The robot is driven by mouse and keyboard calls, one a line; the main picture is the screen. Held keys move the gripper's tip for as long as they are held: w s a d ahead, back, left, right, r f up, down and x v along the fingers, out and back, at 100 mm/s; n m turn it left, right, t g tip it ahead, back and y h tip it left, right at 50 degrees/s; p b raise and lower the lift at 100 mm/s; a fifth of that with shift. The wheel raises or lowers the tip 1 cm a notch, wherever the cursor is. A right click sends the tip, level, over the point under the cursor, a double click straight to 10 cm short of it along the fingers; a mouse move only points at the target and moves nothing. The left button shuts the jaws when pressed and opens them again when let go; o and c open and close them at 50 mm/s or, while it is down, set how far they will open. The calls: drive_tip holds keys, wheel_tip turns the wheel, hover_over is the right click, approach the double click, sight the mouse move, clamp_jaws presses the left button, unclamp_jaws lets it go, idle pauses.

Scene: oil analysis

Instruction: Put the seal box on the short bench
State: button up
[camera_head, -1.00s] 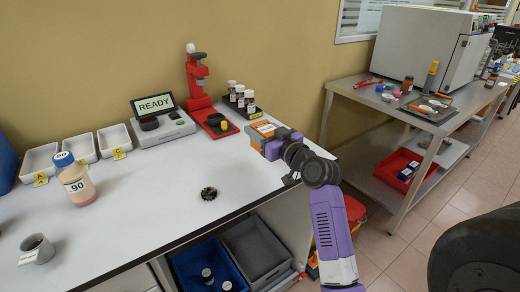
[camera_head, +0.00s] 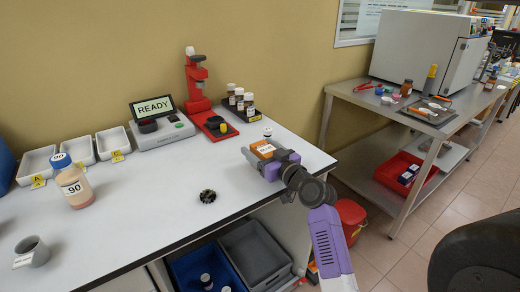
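The seal box (camera_head: 262,149), orange with a white label on top, is at my gripper (camera_head: 266,158), over the right end of the white bench (camera_head: 225,185). My purple and grey gripper appears closed around the box, its fingers partly hidden by the box and the gripper body. I cannot tell whether the box touches the bench top. A steel bench (camera_head: 345,92) stands to the right; I cannot tell which bench is the short one.
A small vial (camera_head: 267,132) stands just behind the box. A black rack (camera_head: 240,106) with several bottles and a red press (camera_head: 198,90) are farther back. A dark round part (camera_head: 208,196) lies to the left. The bench front between them is fairly clear.

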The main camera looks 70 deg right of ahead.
drive_tip(key=b+v, duration=0.1)
drive_tip(key=v, duration=1)
drive_tip(key=shift+s+a+b, duration=0.2)
drive_tip(key=shift+a+b, duration=0.05)
drive_tip(key=shift+b, duration=0.05)
drive_tip(key=shift+s+a, duration=0.1)
drive_tip(key=shift+s, duration=0.1)
